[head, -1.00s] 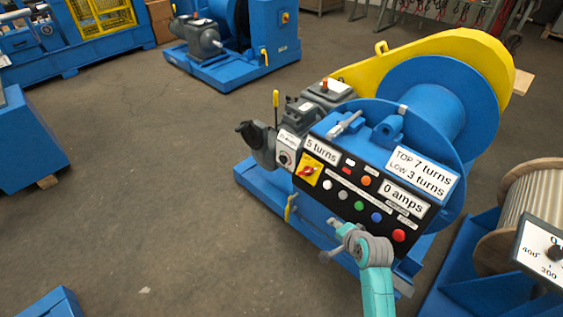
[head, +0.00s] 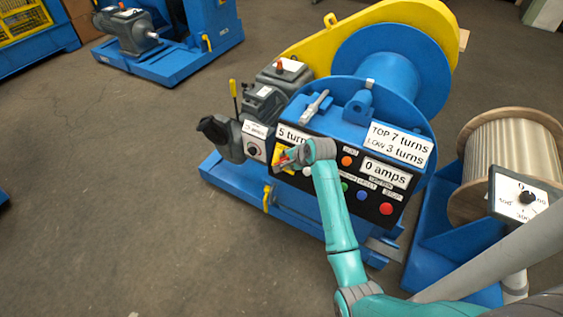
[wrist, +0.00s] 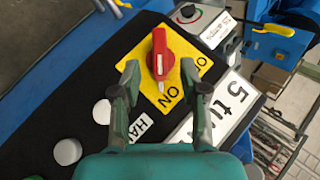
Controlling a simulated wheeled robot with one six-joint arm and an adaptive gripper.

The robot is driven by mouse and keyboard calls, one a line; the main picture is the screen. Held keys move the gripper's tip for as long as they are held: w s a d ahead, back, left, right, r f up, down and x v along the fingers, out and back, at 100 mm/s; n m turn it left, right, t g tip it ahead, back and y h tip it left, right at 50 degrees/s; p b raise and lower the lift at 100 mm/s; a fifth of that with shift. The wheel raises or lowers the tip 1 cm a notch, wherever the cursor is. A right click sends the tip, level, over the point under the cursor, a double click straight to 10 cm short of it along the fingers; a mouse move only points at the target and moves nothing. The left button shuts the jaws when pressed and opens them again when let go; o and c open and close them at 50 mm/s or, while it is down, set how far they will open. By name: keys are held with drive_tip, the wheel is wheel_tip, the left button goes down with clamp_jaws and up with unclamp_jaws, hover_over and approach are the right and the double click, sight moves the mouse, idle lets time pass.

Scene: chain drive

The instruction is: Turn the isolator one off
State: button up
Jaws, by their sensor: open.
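The isolator is a red rotary handle (wrist: 159,52) on a yellow plate (wrist: 183,72), on the black control panel (wrist: 60,125). In the wrist view, the handle's pale-marked end points down toward the word ON. Another label at the plate's right edge is only partly readable. My gripper (wrist: 160,75) is open, with one finger on each side of the handle's lower end. I cannot tell whether either finger touches it. In the head view, my gripper (head: 287,158) covers most of the isolator, and only a bit of the yellow plate (head: 278,153) shows.
White buttons (wrist: 67,151) and a "5 turns" label (wrist: 232,105) sit close beside the isolator. A grey dial box (head: 254,142) is at the panel's left. A blue drum (head: 395,65) and yellow guard (head: 300,62) stand behind. A cable reel (head: 510,150) stands right.

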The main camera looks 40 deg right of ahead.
sight(284, 162)
drive_tip(key=shift+x, duration=2.6)
clamp_jaws()
